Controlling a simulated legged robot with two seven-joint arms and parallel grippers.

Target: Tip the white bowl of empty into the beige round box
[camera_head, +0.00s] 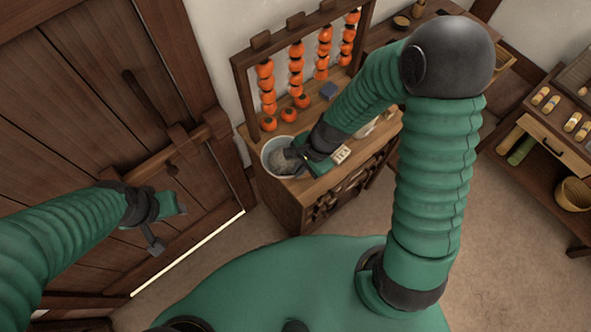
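A white bowl (267,167) stands at the left end of a wooden cabinet top, with something greyish and grainy inside it. My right gripper (296,154) is at the bowl's right rim, fingers pointing left. Its fingertips are small and dark here, so I cannot tell whether they are closed on the rim. The bowl looks upright. My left gripper (168,228) is open and empty, in front of the wooden door and well left of the bowl. I cannot pick out the beige round box with certainty; a tan round container (574,194) sits on a low shelf at the far right.
A wooden rack (240,88) with strings of orange persimmons stands behind the bowl, and loose persimmons (288,114) lie below it. A small white label (342,155) is right of my gripper. A shelf unit (562,140) stands right. Open floor (510,240) lies between.

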